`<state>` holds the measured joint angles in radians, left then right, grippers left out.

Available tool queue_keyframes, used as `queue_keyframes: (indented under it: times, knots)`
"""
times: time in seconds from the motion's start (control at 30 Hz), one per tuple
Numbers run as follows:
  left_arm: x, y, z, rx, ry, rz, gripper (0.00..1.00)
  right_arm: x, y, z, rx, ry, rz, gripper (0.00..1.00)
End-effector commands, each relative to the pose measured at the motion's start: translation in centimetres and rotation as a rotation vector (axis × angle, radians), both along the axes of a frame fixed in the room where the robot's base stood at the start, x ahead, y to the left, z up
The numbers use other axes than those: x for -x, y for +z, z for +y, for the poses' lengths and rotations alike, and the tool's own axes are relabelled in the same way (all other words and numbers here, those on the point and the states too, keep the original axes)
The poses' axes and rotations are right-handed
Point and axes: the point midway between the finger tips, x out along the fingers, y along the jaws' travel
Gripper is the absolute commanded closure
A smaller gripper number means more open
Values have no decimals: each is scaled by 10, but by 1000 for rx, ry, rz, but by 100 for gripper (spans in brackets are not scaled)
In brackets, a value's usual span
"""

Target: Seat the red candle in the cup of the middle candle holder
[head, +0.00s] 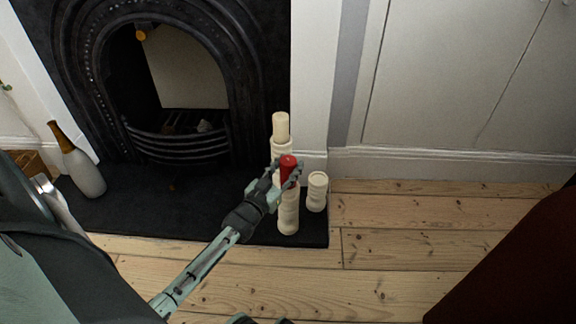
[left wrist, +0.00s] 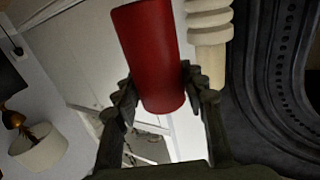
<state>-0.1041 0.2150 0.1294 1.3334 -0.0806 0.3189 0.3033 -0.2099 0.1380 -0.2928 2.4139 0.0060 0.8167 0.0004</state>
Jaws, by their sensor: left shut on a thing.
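The red candle (head: 288,168) is upright in my left gripper (head: 290,175), whose fingers are shut around it. The middle candle holder (head: 288,214), a cream turned column, stands directly below the candle on the dark hearth. The candle's lower end meets or nearly meets the holder's top in the head view; I cannot tell whether it is inside the cup. In the left wrist view, which looks upside down, the candle (left wrist: 150,50) is between the fingers of the left gripper (left wrist: 165,100), and its lower end is not clearly shown. My right gripper is not in view.
A taller cream holder (head: 282,147) with a cream candle (head: 281,125) stands close behind. A short cream holder (head: 317,192) stands to the right. The black fireplace (head: 262,90) is behind, and a white bottle (head: 83,173) is at left. Floorboards (head: 390,248) at right are clear.

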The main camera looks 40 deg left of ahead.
Motion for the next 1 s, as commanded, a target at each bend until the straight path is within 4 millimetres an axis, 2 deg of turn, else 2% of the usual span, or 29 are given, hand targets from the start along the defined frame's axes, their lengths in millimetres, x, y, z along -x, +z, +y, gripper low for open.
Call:
queue_keyframes:
  times: [0.27, 1.0]
  knots:
    - [0, -1, 0, 0, 0, -2, 93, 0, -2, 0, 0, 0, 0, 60]
    - [-1, -19, 0, 0, 0, -2, 93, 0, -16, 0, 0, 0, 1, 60]
